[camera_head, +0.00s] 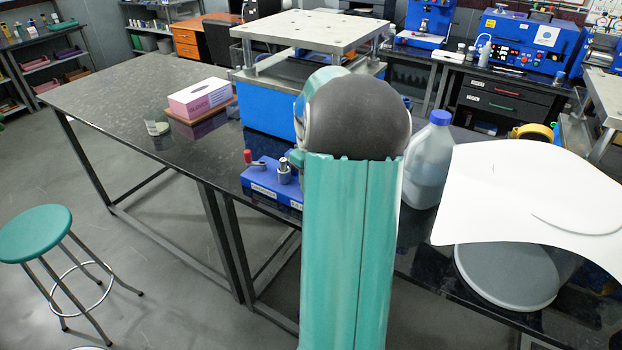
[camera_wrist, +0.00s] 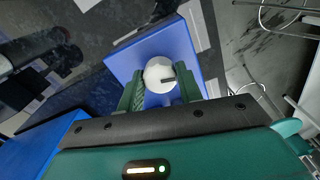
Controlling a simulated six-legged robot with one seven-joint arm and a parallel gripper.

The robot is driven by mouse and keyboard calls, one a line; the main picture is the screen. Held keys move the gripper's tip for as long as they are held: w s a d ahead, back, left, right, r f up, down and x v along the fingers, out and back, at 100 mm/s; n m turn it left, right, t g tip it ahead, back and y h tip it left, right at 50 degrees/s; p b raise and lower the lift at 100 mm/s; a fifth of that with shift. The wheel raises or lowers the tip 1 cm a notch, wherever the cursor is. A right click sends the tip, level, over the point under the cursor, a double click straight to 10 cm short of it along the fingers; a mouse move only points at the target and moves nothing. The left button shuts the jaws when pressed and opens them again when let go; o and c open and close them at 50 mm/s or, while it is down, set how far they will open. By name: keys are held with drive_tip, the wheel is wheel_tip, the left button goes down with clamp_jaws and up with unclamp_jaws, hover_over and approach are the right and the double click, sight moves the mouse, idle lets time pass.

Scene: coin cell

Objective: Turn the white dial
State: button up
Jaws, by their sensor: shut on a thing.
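The white dial (camera_wrist: 158,73) shows in the wrist view as a round white knob with a dark mark near its right side. It sits on a blue box (camera_wrist: 122,62). My gripper (camera_wrist: 159,79) has its two green fingers on either side of the dial and is shut on it. In the head view, my arm hides the dial and the gripper. The blue base (camera_head: 262,183) with a red-topped lever and a metal post shows in the head view, just left of my arm.
A large blue press (camera_head: 268,108) with a metal top plate stands behind my arm. A jug (camera_head: 429,160) with a blue cap and a white sheet (camera_head: 535,190) are at right. A pink box (camera_head: 201,97) lies at left. The dark table's (camera_head: 105,95) far left is clear.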

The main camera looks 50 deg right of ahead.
drive_tip(key=m, duration=0.5)
drive_tip(key=shift+w, duration=0.1)
drive_tip(key=shift+m, duration=2.4)
drive_tip(key=o, duration=1)
wheel_tip(320, 180, up, 14)
drive_tip(key=shift+f, duration=0.1)
